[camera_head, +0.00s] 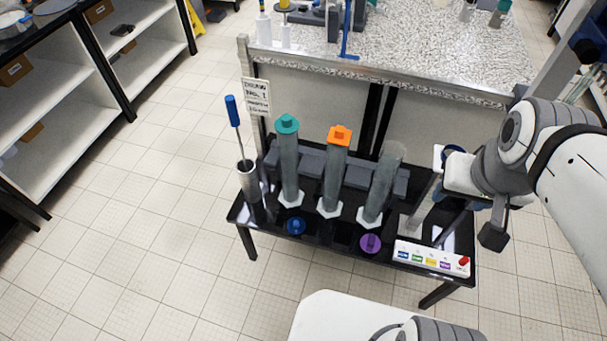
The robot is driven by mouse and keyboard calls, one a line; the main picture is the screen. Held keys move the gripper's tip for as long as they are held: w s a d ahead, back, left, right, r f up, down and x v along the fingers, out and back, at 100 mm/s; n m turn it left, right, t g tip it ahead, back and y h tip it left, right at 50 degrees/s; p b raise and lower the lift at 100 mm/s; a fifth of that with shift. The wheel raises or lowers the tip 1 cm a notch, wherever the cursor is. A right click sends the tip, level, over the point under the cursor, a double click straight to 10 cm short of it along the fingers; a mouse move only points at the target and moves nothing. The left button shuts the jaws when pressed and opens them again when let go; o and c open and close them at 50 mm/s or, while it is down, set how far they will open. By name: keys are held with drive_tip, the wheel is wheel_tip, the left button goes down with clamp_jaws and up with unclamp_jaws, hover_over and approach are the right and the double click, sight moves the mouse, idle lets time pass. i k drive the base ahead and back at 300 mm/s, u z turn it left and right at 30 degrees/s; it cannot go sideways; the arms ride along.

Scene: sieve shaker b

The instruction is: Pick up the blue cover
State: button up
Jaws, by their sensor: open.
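The blue cover (296,226) lies on the low black table (330,240), in front of the teal-capped cylinder. A purple cover (370,243) lies to its right. A teal cover (287,124) and an orange cover (339,135) sit on top of two upright clear cylinders. A third cylinder (384,185) has no cover on top. My gripper (468,200) is at the table's right end, well to the right of the blue cover and apart from it. It is open, and part of it is hidden by my wrist.
A control panel (431,258) with coloured buttons is at the table's front right. A holder with a blue-handled tool (233,110) stands at the left end. A speckled bench (420,50) is behind, and a sign (256,97) hangs there. The upright cylinders stand close behind the covers.

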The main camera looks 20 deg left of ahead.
sight(296, 226)
drive_tip(key=u, duration=1.8)
drive_tip(key=k, duration=0.5)
drive_tip(key=z, duration=0.05)
drive_tip(key=i, duration=0.5)
